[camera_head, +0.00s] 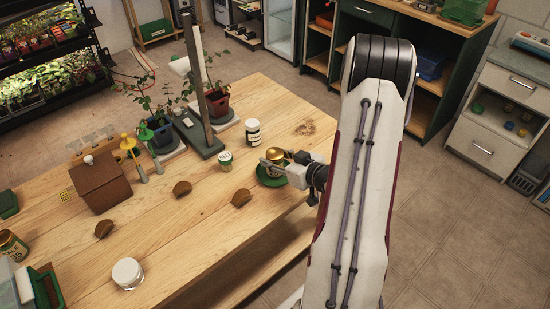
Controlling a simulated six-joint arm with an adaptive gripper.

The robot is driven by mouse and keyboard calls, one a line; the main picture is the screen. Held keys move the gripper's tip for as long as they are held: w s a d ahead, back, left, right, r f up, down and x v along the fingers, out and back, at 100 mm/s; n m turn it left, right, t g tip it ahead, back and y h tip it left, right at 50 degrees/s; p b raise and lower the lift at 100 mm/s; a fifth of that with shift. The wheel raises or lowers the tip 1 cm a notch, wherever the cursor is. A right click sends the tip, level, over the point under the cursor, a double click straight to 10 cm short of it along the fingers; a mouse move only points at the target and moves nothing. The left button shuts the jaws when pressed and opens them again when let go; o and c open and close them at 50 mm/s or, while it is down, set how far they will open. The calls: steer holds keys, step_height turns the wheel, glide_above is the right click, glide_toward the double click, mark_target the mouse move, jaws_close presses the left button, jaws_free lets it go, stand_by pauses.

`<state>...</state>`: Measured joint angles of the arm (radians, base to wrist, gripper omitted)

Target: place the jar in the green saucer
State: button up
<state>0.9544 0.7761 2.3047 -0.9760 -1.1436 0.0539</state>
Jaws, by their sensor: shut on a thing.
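A jar with a gold lid (275,155) is between the fingers of my gripper (274,166), near the right edge of the wooden table. My gripper reaches in from the right and is shut on the jar. The green saucer (268,181) is directly under the jar, its rim showing to the left and below. The jar looks upright. The fingers partly hide its body, and I cannot tell whether its base touches the saucer or is slightly above it.
Potted plants and a grey stand (207,147) are behind to the left. Brown half-round pieces (241,198), a brown house (101,186) and a white-lidded jar (128,273) are farther left.

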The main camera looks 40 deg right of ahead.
steer(key=shift+f, duration=0.15)
steer(key=o, duration=1.1)
steer(key=shift+o, duration=0.2)
steer(key=v, duration=1.2)
steer(key=shift+r, duration=0.2)
steer(key=shift+w, duration=0.1)
